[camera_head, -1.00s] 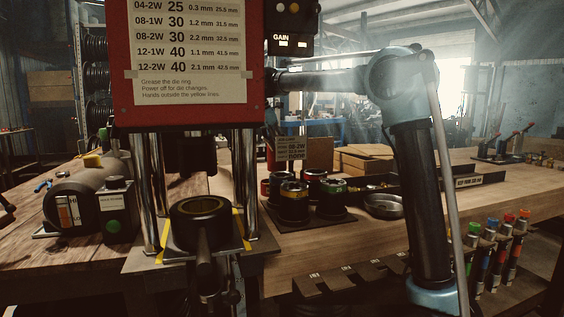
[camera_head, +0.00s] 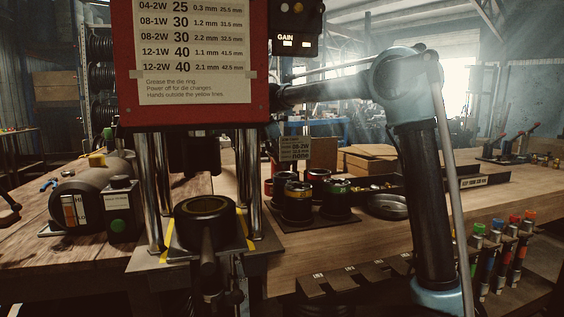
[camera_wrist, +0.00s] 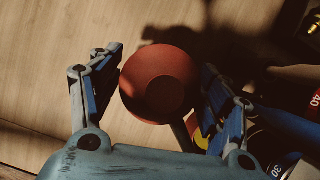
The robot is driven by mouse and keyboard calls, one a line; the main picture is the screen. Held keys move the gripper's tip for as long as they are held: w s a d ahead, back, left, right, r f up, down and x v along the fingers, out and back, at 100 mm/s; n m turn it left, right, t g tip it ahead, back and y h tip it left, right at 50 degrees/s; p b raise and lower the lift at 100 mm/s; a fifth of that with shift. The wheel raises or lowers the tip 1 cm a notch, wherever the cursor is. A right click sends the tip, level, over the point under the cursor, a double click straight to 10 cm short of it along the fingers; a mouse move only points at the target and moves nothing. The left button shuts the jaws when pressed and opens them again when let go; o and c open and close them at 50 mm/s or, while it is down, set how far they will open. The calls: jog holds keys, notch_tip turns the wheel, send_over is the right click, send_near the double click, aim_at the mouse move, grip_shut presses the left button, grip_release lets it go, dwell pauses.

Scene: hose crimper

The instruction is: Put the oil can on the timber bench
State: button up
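In the wrist view a red round can (camera_wrist: 160,85), which I take to be the oil can, sits between the two fingers of my gripper (camera_wrist: 162,60). In the head view the gripper and can are hidden behind the red press head. A rough plank bench (camera_head: 30,205) is at the left, and a smoother wooden bench (camera_head: 380,235) is at the right.
The crimper (camera_head: 192,60) stands in front with chrome posts. A dark cylinder (camera_head: 90,190) and a green-button box (camera_head: 121,212) stand on the left bench. Several die sets (camera_head: 298,202) and a round metal dish (camera_head: 388,206) are on the right bench. Coloured markers (camera_head: 495,250) hang at its front.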

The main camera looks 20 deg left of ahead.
jog(key=shift+r, duration=0.15)
jog(key=v, duration=1.2)
jog(key=shift+w+d, duration=0.1)
dwell(0.3)
